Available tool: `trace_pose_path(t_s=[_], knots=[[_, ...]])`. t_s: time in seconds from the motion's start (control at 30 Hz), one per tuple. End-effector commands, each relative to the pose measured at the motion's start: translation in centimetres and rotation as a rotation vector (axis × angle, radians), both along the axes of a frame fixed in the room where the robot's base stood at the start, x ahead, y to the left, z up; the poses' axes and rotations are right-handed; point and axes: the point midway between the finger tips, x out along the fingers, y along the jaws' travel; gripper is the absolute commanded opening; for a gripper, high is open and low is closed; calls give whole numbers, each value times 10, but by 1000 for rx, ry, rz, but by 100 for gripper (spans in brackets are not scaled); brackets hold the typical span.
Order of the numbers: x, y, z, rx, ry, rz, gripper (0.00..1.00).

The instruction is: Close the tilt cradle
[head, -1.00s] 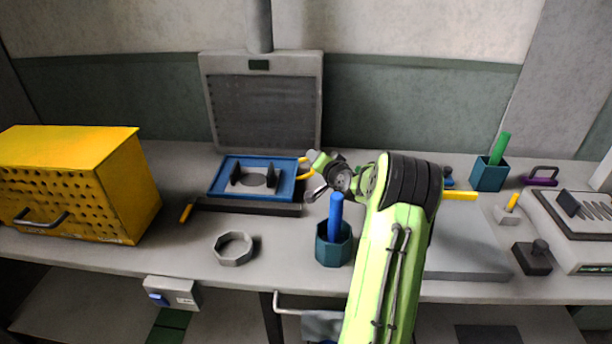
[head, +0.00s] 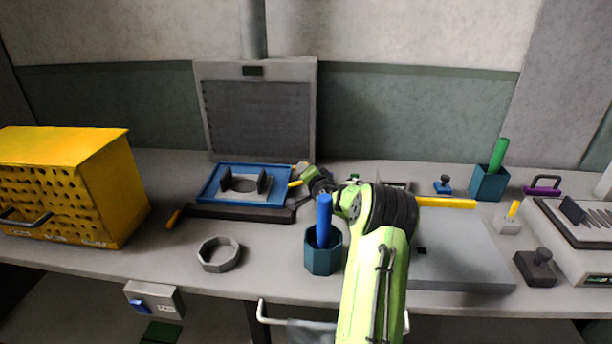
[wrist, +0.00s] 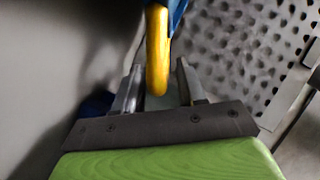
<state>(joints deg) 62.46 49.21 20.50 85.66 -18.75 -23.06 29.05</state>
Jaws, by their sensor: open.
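The tilt cradle is a blue tray (head: 213,190) with two black upright supports, set on a dark base (head: 240,213) at the back of the bench. A yellow handle (head: 295,184) sticks out at its right side. My gripper (head: 301,171) is at that handle, partly hidden by its own wrist in the head view. In the wrist view, the yellow handle (wrist: 157,50) passes between the two fingers of my gripper (wrist: 158,80). The fingers are apart, one on each side. A bit of the blue tray (wrist: 177,12) shows beyond the handle.
A teal cup (head: 322,254) with a blue rod stands close to my arm. A grey ring (head: 218,255) lies in front of the cradle. A yellow perforated box (head: 75,190) is at left. A grey panel (head: 258,120) stands behind the cradle.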

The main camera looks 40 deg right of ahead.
Motion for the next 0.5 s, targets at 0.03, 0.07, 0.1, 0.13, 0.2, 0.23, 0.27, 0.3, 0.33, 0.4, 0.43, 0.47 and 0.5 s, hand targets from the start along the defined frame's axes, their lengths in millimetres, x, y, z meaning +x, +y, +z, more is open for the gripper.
trace_pose_path(t_s=[0.03, 0.07, 0.1, 0.13, 0.2, 0.23, 0.27, 0.3, 0.33, 0.4, 0.43, 0.47, 0.5], knots=[[3, -1, -1, 0, -1, 1, 40], [4, -1, -1, 0, -1, 1, 40], [4, -2, -1, 0, -1, 1, 40], [4, -2, -1, 0, 0, 1, 40], [4, -2, -1, 0, 0, 1, 40], [4, -2, -1, 0, 0, 1, 40], [4, -2, 0, 0, 0, 0, 40], [4, -2, 0, 0, 0, 0, 37], [4, -2, 0, 0, 0, 0, 32], [4, -2, 0, 0, 0, 0, 22], [4, -2, 0, 0, 0, 0, 17], [4, -2, 0, 0, 0, 0, 13], [4, -2, 0, 0, 0, 0, 6]])
